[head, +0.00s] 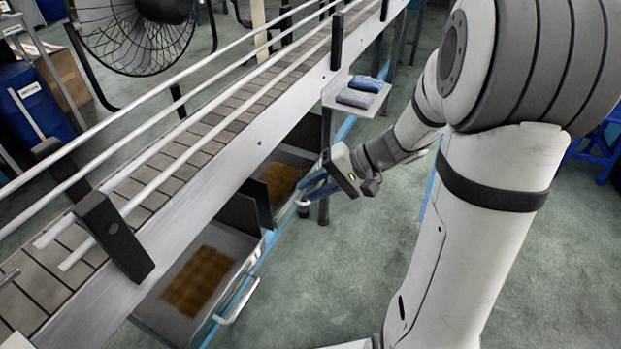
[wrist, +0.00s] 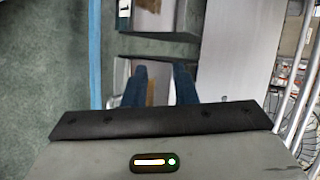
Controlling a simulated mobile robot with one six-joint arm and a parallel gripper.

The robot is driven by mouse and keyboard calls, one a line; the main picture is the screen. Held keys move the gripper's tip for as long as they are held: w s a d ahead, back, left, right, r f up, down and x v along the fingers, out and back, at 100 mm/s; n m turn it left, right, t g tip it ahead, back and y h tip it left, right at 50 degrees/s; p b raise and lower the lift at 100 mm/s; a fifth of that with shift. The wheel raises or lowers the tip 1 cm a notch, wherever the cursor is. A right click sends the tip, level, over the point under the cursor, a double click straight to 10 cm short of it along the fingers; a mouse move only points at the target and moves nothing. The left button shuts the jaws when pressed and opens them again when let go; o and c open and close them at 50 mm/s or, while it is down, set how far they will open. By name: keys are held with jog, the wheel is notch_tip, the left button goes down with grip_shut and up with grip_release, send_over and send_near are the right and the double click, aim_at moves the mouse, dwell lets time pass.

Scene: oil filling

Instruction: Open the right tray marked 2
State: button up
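The right tray (head: 262,205) sits under the conveyor, partly pulled out, with a brown floor showing inside. No number 2 is readable on it. Its pale handle (head: 303,203) is on its front, at the blue fingertips of my gripper (head: 305,192). In the wrist view my gripper (wrist: 161,70) has its two blue fingers apart, with a gap between them. Whether the handle lies between them is hidden. The left tray (head: 235,242) is also pulled out, with a brown floor and a pale handle (head: 238,302). A label 1 (wrist: 123,10) shows at the top of the wrist view.
The conveyor (head: 205,165) with its rails runs diagonally above the trays. A small shelf (head: 358,98) with blue-grey items stands beyond my gripper. A fan (head: 138,30) and blue barrel (head: 35,100) are at the back left. The green floor (head: 345,270) right of the trays is clear.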

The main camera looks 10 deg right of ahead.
jog(key=w+d+f+m+t+y+b, duration=0.15)
jog(key=w+d+f+t+b, duration=0.3)
jog(key=f, duration=0.45)
jog(key=w+d+f+m+t+y+b, duration=0.1)
jog(key=w+d+f+m+t+b, duration=0.25)
jog(key=w+f+b, duration=0.35)
jog(key=shift+n+g+h, duration=0.25)
jog(key=shift+n+g, duration=0.05)
jog(key=shift+n, duration=0.2)
jog(key=x, duration=0.4)
jog(key=f+x, duration=0.1)
jog(key=x, duration=0.1)
jog(key=shift+a, duration=0.15)
jog(key=shift+c, duration=0.6)
grip_shut()
